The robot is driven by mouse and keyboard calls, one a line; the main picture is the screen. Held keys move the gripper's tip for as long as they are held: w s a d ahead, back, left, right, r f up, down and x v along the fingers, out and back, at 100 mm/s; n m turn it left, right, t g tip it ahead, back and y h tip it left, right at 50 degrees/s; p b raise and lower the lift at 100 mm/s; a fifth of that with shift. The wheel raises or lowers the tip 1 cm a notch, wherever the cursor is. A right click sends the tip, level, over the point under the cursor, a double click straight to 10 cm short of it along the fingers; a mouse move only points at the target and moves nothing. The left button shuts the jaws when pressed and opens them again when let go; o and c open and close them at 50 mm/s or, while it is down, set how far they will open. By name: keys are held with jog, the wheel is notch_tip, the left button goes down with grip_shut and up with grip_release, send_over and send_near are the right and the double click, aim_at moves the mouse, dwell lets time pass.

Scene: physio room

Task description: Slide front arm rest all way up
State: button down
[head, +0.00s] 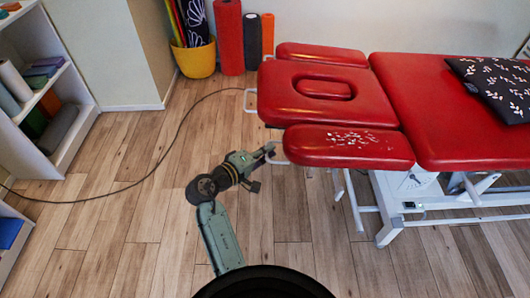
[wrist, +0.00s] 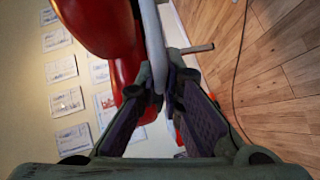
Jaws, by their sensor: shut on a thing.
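The front arm rest (head: 350,146) is a red padded board with worn white patches, at the near left end of the red treatment table. It sits lower than the middle headrest section. A pale bent metal handle (head: 276,160) sticks out at its left end. My gripper (head: 267,152) reaches in from the left and is shut on this handle. In the wrist view the pale bar (wrist: 151,45) runs down between the fingers (wrist: 162,75), beside the red pad (wrist: 105,25). The fingers hide part of the bar.
The red headrest (head: 325,92) and the far arm rest (head: 320,54) lie behind. A patterned dark pillow (head: 490,80) lies on the table. A cable (head: 165,150) crosses the wooden floor. Shelves (head: 55,130) stand at left; the floor between is mostly clear.

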jog(key=shift+r, duration=0.4)
jog(key=c, duration=2)
grip_release()
jog(key=o, duration=0.3)
jog(key=shift+f, duration=0.1)
jog(key=v, duration=1.2)
jog(key=shift+f, duration=0.15)
